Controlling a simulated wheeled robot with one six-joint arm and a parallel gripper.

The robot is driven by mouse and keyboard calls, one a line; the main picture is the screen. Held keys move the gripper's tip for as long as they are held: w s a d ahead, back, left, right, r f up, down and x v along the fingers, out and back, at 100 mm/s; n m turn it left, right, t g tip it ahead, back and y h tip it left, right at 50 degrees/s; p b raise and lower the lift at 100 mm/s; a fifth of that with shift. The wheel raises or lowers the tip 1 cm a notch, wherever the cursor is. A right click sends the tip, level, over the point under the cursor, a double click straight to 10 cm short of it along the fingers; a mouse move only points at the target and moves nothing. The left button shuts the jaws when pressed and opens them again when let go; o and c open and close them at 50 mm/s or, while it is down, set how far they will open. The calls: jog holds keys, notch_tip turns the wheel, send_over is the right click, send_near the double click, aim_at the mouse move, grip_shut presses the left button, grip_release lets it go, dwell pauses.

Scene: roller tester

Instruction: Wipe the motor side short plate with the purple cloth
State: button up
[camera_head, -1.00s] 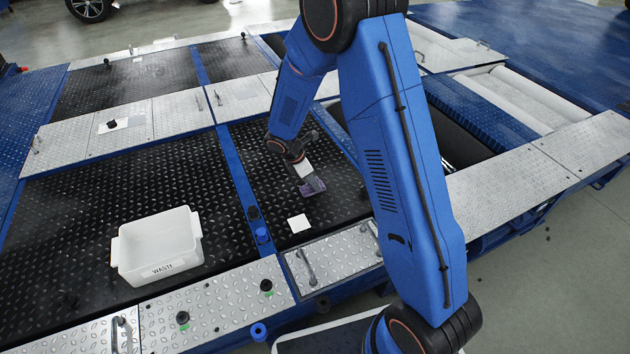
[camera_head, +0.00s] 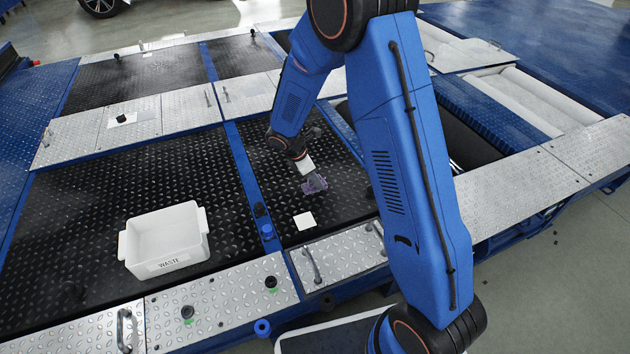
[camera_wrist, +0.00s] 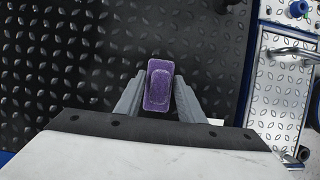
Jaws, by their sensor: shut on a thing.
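The purple cloth (camera_head: 314,186) is a small folded pad. My gripper (camera_wrist: 158,92) is shut on it, with one grey finger on each side in the wrist view, where the cloth (camera_wrist: 159,86) sits between them. In the head view my gripper (camera_head: 310,178) hangs over the black tread panel; I cannot tell whether the cloth touches it. A short silver tread plate with handles (camera_head: 345,255) lies nearer the robot, apart from the cloth. A silver plate with a handle (camera_wrist: 277,90) shows at the right of the wrist view. No label marks the motor side.
A white bin marked WASTE (camera_head: 164,240) stands on the black panel (camera_head: 75,205) at left. A white square (camera_head: 304,221) lies near the cloth. Dark knobs stand on the long front plate (camera_head: 225,305). Blue beams (camera_head: 245,175) divide the panels. An open pit lies behind my arm.

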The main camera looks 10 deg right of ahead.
jog(key=shift+r, duration=2.45)
jog(key=shift+d, duration=0.1)
jog(key=w+d, duration=0.1)
jog(key=d, duration=0.6)
jog(key=shift+f, duration=2.6)
jog(key=shift+a+f, duration=0.15)
jog(key=shift+a, duration=0.05)
jog(key=shift+s+a, duration=0.2)
jog(key=shift+a, duration=1.2)
jog(key=shift+f, duration=0.1)
